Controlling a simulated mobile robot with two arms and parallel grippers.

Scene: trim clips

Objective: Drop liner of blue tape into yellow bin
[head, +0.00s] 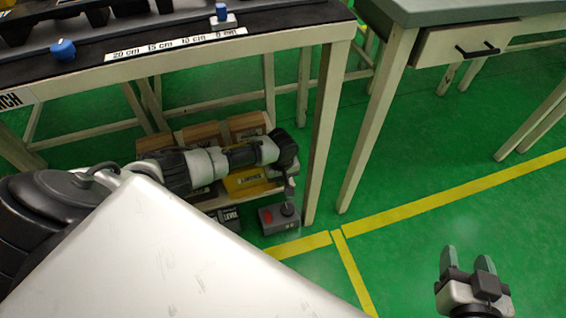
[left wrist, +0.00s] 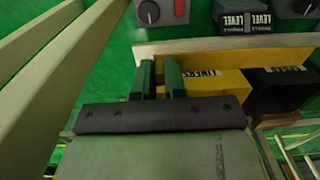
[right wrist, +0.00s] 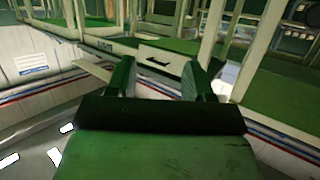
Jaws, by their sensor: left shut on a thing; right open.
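The yellow bin (head: 247,183) stands on a low shelf under the bench, among other bins. My left gripper (head: 290,187) is at the bin's right end in the head view. In the left wrist view its fingers (left wrist: 160,75) are close together, over the bin's left end. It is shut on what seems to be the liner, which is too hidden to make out. My right gripper (head: 468,262) is open and empty, over the floor. No blue tape can be made out.
A grey box with a red button and black knob (head: 280,217) and a black box marked LEVEL (head: 229,217) lie in front of the shelf. A pale bench leg (head: 325,135) stands just right of my left gripper.

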